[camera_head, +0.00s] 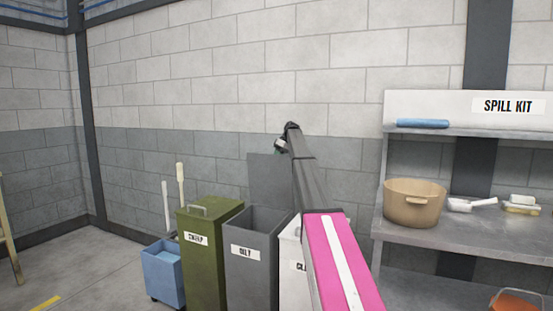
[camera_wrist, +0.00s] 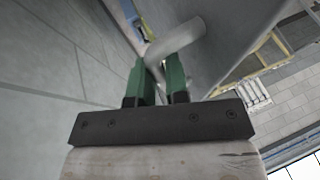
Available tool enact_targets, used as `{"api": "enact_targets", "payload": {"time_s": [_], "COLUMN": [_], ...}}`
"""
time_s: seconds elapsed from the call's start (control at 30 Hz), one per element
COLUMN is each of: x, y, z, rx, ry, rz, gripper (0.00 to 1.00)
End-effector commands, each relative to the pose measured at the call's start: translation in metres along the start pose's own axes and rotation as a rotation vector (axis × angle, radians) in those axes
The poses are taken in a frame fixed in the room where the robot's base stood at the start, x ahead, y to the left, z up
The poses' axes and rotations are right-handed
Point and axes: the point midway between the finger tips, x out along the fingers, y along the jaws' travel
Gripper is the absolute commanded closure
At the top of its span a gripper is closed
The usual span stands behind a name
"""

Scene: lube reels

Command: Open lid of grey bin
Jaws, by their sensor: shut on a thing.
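The grey bin (camera_head: 252,265), with a label that seems to read OILY, stands between a green bin and a white bin. Its lid (camera_head: 266,180) stands upright at the back, and the bin's top is open. My arm hides the lid's right side in the head view. My gripper (camera_head: 281,146) is at the lid's top edge, small and partly hidden by my arm. In the wrist view, the green fingers of my gripper (camera_wrist: 163,75) are shut on a grey bar-shaped handle (camera_wrist: 182,36), beside a smooth grey panel (camera_wrist: 228,35).
The green bin (camera_head: 211,255) is closed, left of the grey bin. The white bin (camera_head: 289,250) is right of it, partly behind my arm. A blue mop bucket (camera_head: 163,272) stands far left. A metal shelf (camera_head: 460,235) with a tan tub (camera_head: 415,205) is at right. A block wall is close behind.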

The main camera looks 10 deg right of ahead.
Motion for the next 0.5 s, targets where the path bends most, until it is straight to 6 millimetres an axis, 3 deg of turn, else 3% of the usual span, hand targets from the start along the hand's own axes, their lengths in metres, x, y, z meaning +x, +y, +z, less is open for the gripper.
{"api": "enact_targets", "payload": {"time_s": [0.17,0.2,0.27,0.5], "x": [0.0053,0.0052,0.0047,0.0022], "y": [0.0011,0.0011,0.0009,0.0002], "z": [0.005,0.0051,0.0046,0.0023], "rx": [0.0,0.0,0.0,0.0], "ry": [-0.009,-0.01,-0.009,-0.004], "rz": [-0.001,-0.001,-0.001,0.0], "gripper": [1.0,0.75,0.6,0.6]}}
